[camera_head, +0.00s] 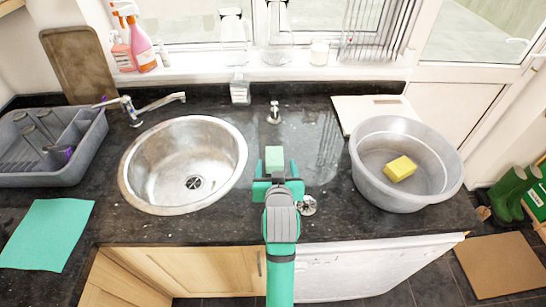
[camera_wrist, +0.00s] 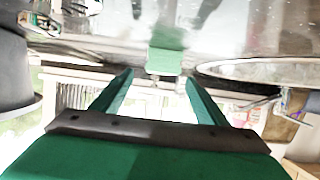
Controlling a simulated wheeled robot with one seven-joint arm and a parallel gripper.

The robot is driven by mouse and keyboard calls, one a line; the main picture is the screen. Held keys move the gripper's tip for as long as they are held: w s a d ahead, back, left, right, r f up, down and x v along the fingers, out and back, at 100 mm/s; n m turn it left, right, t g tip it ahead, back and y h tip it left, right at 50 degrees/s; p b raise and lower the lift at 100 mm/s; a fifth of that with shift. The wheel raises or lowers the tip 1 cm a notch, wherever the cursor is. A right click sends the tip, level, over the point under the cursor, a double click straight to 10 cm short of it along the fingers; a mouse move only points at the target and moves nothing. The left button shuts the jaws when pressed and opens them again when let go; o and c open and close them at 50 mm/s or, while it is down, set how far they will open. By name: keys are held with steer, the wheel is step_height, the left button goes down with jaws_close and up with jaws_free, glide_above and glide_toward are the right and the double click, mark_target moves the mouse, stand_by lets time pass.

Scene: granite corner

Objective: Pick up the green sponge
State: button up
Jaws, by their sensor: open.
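The green sponge (camera_head: 274,157) is on the dark granite counter between the sink and the grey basin. My gripper (camera_head: 275,171) is open and comes from the front edge of the counter. In the head view its fingertips lie to either side of the sponge's near end. In the wrist view, which looks upside down, the sponge (camera_wrist: 166,55) shows beyond the open fingers (camera_wrist: 159,80), roughly centred between them and apart from them. Nothing is held.
The round steel sink (camera_head: 184,165) is left of the sponge. The grey basin (camera_head: 372,190) on the right holds a yellow sponge (camera_head: 400,169).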

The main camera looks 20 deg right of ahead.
mark_target(275, 158)
steer(key=shift+x, duration=3.55)
steer(key=shift+w+a, duration=0.1)
steer(key=shift+a, duration=0.1)
steer(key=c, duration=1.1)
